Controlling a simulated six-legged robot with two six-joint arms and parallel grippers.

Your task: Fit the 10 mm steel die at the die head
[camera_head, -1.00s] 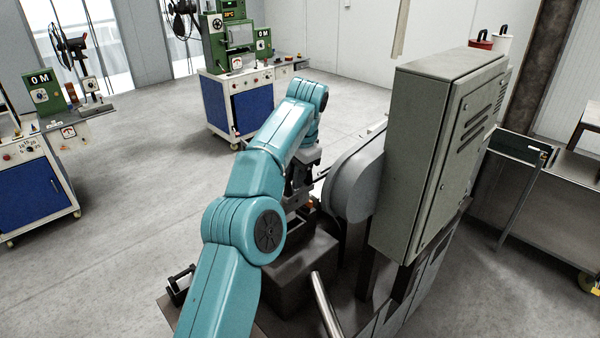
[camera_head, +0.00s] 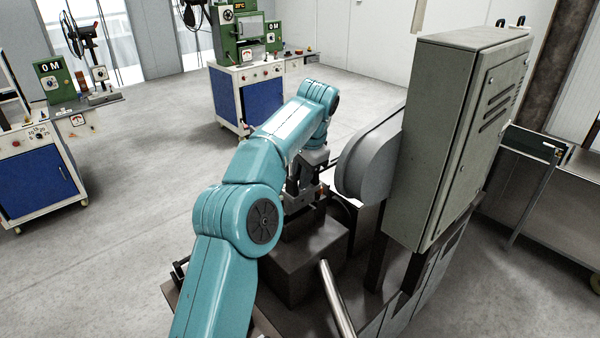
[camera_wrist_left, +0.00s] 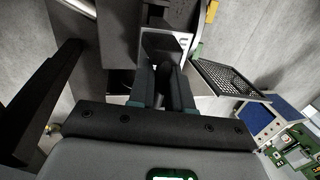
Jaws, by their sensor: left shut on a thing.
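My left gripper (camera_head: 304,188) points down at the extrusion machine, just left of its rounded grey guard (camera_head: 367,165). In the left wrist view the gripper (camera_wrist_left: 165,72) is shut on a dark thing, mostly hidden between the fingers. I cannot tell for sure that it is the 10 mm steel die. A dark block (camera_head: 302,262) of the machine stands below the gripper. The die head is not clearly made out; my left arm and gripper cover much of that area. My right gripper is not in view.
A tall grey cabinet (camera_head: 445,140) stands right of the gripper. A bare metal bar (camera_head: 337,300) slants up in front of the block. In the left wrist view a black mesh panel (camera_wrist_left: 228,76) lies to the right. Carts with blue doors (camera_head: 262,105) stand farther back, with open floor between.

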